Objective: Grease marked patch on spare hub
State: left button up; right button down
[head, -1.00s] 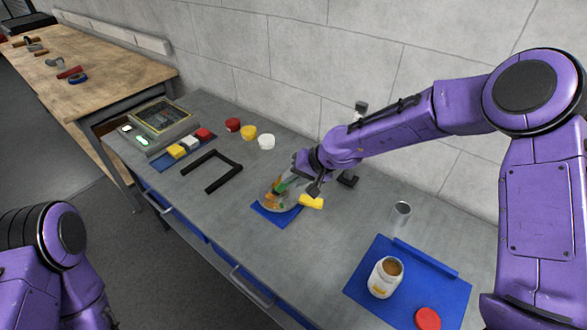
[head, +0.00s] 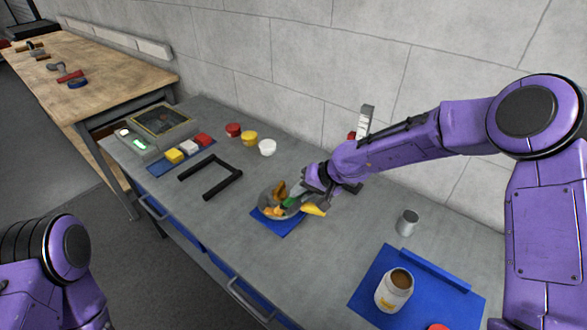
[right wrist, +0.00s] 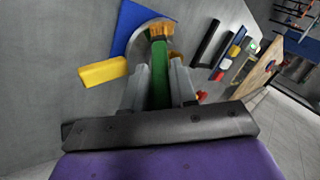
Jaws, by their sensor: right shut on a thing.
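The spare hub (head: 265,199) is a grey round part on a small blue mat (head: 284,229) on the bench; it also shows in the right wrist view (right wrist: 138,38). My right gripper (head: 298,196) is shut on the green handle of a brush (right wrist: 160,75). The brush's orange-brown bristles (right wrist: 158,30) are over the hub; I cannot tell whether they touch it. Orange-tan spots show on the hub, hard to separate from the bristles. An open white jar (head: 394,291) with brown content stands on a larger blue mat (head: 370,281). My left gripper is out of view.
A yellow block (head: 313,210) is close beside the gripper and hub. A metal cup (head: 408,222) stands behind the jar, and a red lid (head: 437,327) lies at the bottom edge. A black frame (head: 212,176), coloured blocks and small pots are to the left.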

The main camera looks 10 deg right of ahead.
jog(key=shift+w+a, duration=0.75)
jog(key=shift+a, duration=0.3)
notch_tip(320, 180, up, 5)
jog(key=p, duration=0.4)
jog(key=shift+f, duration=0.15)
jog(key=shift+r+p, duration=0.7)
jog(key=shift+p, duration=0.2)
jog(key=shift+w+r+b, duration=0.1)
jog(key=shift+w+b, duration=0.05)
jog(key=shift+b, duration=0.15)
jog(key=shift+a+r, duration=0.1)
jog(key=shift+r, duration=0.75)
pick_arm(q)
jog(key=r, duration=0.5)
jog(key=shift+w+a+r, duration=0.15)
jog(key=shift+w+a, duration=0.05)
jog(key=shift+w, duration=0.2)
